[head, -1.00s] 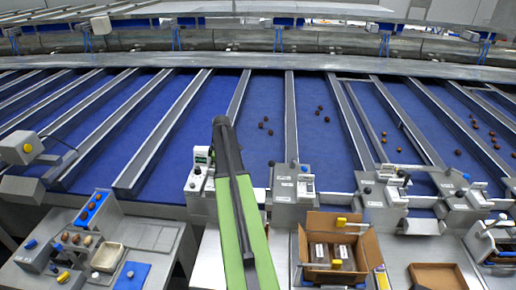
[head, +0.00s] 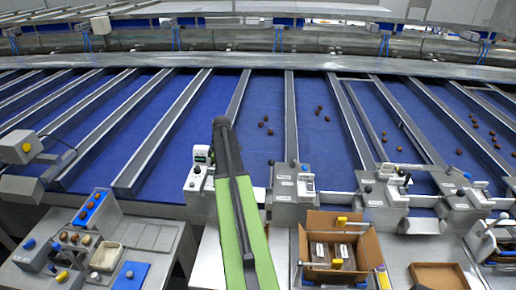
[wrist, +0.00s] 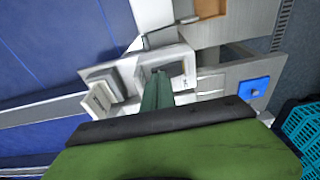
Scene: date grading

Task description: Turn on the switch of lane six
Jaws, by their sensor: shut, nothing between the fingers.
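Grey control boxes stand along the front ends of the blue lanes. One box with a small display (head: 201,156) is just left of my arm, and another (head: 305,185) is to the right. I cannot read lane numbers, so I cannot tell which switch belongs to lane six. My gripper (head: 221,121) is in front of the lanes in the head view, its fingertips hard to make out. In the wrist view my gripper (wrist: 157,88) is shut and empty, over or near a white square housing (wrist: 167,68). A pale box (wrist: 101,96) sits left of it. Contact is unclear.
An open cardboard box (head: 370,246) with packs stands right of my arm. A sorting station with a blue pad (head: 131,275) is at the left. Metal dividers (head: 291,120) separate the lanes, and dark dates lie on some. A turquoise crate (wrist: 300,135) shows in the wrist view.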

